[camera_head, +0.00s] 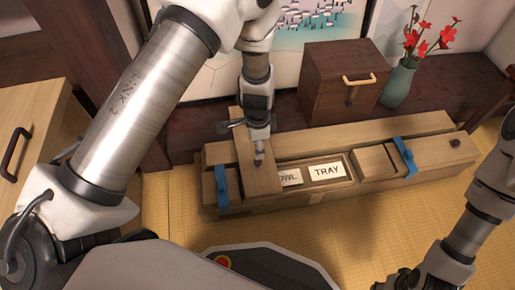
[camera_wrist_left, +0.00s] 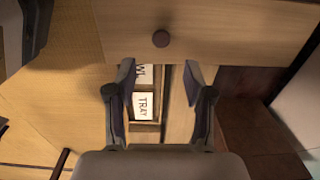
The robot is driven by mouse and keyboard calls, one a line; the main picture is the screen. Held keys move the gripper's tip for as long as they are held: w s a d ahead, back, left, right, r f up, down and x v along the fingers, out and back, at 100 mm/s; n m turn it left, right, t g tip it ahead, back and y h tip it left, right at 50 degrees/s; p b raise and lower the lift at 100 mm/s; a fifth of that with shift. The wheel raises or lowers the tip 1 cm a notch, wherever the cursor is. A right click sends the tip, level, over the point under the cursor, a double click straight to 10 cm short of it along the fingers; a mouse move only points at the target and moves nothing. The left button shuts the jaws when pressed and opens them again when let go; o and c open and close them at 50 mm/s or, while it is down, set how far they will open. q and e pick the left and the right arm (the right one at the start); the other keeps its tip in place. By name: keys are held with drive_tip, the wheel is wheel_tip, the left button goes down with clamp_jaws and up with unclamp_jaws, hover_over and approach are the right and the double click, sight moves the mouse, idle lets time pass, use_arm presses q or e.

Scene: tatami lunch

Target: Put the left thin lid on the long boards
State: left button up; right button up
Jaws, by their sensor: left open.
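The left thin lid (camera_head: 262,183) is a flat pale wooden board with a dark round knob. It lies crosswise over the left end of a long wooden box, across the long boards (camera_head: 350,137); the exact contact is hidden. In the left wrist view, the lid (camera_wrist_left: 220,35) spans the top with its knob (camera_wrist_left: 160,39) ahead of my fingers. My left gripper (camera_head: 259,156) is over the lid at the knob. In the left wrist view the left gripper (camera_wrist_left: 161,70) is open, with nothing between its fingertips. My right gripper (camera_head: 400,279) is low at the bottom right, its fingers unclear.
The box has compartments labelled TRAY (camera_head: 326,171) and one partly covered. Blue clips (camera_head: 221,187) (camera_head: 405,157) sit near both ends. A brown cabinet (camera_head: 335,85) and a vase with red flowers (camera_head: 398,82) stand behind. The tatami (camera_head: 175,215) at front left is clear.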

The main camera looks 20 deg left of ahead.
use_arm(q)
drive_tip(key=s+a+f+n, duration=0.1)
drive_tip(key=s+n, duration=0.1)
drive_tip(key=s, duration=0.2)
drive_tip(key=s+a+f+n, duration=0.2)
drive_tip(key=s, duration=0.2)
drive_tip(key=s+a+f+n, duration=0.1)
drive_tip(key=s+a+f, duration=0.1)
drive_tip(key=s, duration=0.2)
drive_tip(key=shift+s+f+n+y, duration=0.2)
drive_tip(key=shift+s+n+y, duration=0.1)
drive_tip(key=shift+s+n, duration=0.1)
drive_tip(key=s+f+n, duration=0.1)
drive_tip(key=s+n, duration=0.4)
drive_tip(key=s, duration=0.5)
drive_tip(key=shift+s+a+n+h, duration=0.15)
drive_tip(key=shift+s+n+h, duration=0.05)
drive_tip(key=shift+n+h, duration=0.2)
